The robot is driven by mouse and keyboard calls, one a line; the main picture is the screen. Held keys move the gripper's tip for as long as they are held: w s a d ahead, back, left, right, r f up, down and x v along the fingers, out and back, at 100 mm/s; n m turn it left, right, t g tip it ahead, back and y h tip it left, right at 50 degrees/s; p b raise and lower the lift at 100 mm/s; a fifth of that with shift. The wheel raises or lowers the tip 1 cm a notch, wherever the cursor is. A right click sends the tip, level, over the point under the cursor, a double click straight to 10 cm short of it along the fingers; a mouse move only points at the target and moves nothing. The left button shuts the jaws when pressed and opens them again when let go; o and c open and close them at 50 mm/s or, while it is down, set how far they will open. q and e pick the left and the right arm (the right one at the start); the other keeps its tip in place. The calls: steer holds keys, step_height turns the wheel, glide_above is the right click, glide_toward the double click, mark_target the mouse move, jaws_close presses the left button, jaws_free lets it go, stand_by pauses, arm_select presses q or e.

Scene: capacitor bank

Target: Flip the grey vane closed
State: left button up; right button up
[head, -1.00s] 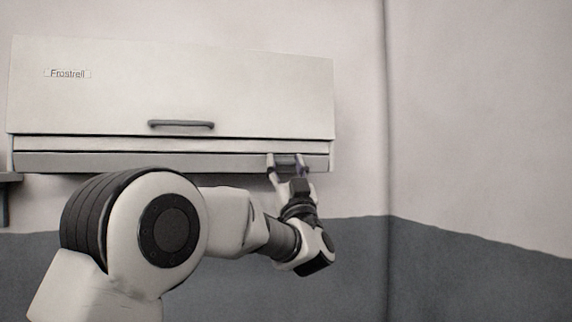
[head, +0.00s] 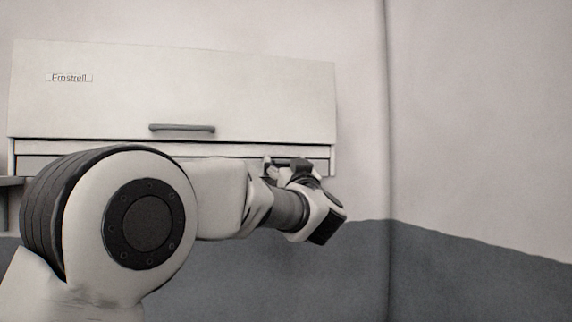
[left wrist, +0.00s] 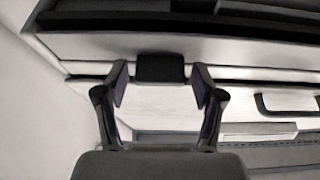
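The grey vane (head: 35,167) is the long strip along the bottom of the white wall unit (head: 250,105). My arm hides much of it in the head view. In the left wrist view the vane (left wrist: 235,50) runs across the picture, with a dark block (left wrist: 160,68) at its edge. My left gripper (head: 290,164) is at the right part of the vane. In the left wrist view its fingers (left wrist: 160,85) are spread on either side of the dark block, with a gap on each side. My right gripper is not in view.
The unit's front cover has a dark handle (head: 182,128), also seen in the left wrist view (left wrist: 285,105). A grey ledge (head: 10,182) is at the far left. The wall to the right of the unit (head: 470,130) is bare.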

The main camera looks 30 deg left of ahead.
arm_select(q)
steer(key=shift+w+a, duration=0.1)
steer(key=shift+w, duration=0.05)
steer(key=v, duration=0.7)
steer(key=shift+f, duration=0.2)
